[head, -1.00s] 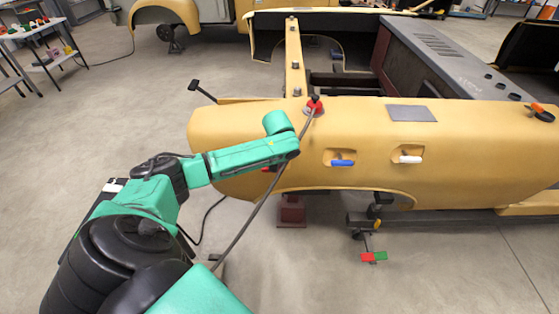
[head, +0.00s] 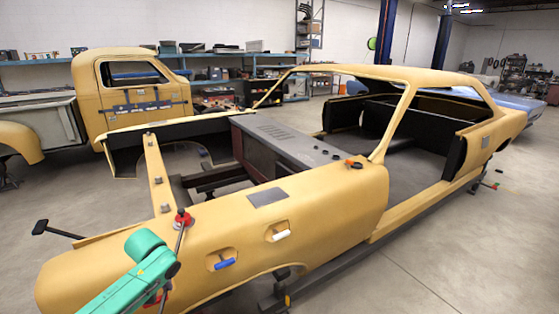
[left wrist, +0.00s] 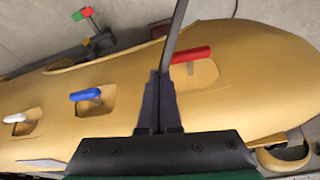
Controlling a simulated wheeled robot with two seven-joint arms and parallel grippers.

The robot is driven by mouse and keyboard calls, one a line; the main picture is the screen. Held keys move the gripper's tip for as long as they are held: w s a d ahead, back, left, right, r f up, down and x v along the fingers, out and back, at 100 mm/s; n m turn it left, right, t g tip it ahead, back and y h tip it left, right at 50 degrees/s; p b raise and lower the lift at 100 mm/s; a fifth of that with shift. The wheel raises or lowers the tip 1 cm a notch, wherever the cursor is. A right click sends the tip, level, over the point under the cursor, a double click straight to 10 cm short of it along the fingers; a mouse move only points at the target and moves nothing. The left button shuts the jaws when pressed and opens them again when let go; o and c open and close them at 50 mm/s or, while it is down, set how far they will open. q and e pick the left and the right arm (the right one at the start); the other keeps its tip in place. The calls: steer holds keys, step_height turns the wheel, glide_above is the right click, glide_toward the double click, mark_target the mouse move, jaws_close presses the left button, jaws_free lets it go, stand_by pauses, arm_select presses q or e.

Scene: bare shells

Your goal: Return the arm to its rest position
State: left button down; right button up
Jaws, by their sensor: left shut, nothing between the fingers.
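My left arm (head: 135,277) is green and reaches over the near side of the yellow car shell (head: 330,225) at the lower left of the head view. Its fingers are hard to make out there. In the left wrist view my left gripper (left wrist: 160,80) shows two dark fingers closed together and empty. They point over the yellow panel, between a blue handle (left wrist: 85,95) and a red handle (left wrist: 190,55). A thin grey rod (left wrist: 175,35) runs down the picture to the fingertips; I cannot tell whether it touches them. My right gripper is out of view.
A red-based fixture (head: 183,218) stands on the panel close to my arm, with the rod by it. A white handle (head: 280,236) sits in a recess to the right. A black-ended bar (head: 58,230) sticks out left. The floor (head: 470,250) at right is mostly clear.

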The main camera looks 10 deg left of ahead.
arm_select(q)
steer(key=s+d+f+m+h, duration=0.1)
steer(key=s+d+f+m, duration=0.2)
steer(key=s+d, duration=0.35)
steer(key=s+d+f+m+h, duration=0.1)
steer(key=s+d+f+m, duration=0.15)
steer(key=d, duration=0.75)
steer(key=s+a+r+m, duration=0.2)
steer(key=s, duration=1.2)
step_height(320, 180, down, 26)
steer(key=r+b, duration=0.1)
steer(key=b, duration=0.5)
steer(key=s+a+f+g+b, duration=0.1)
steer(key=s+f+b, duration=0.1)
steer(key=s+f, duration=0.7)
steer(key=s+a+f+g+b, duration=0.1)
steer(key=s+a+f+b, duration=0.1)
steer(key=s+f, duration=0.7)
step_height(320, 180, down, 5)
steer(key=shift+s+f+b, duration=0.2)
steer(key=shift+s+b, duration=0.15)
steer(key=shift+b, duration=0.5)
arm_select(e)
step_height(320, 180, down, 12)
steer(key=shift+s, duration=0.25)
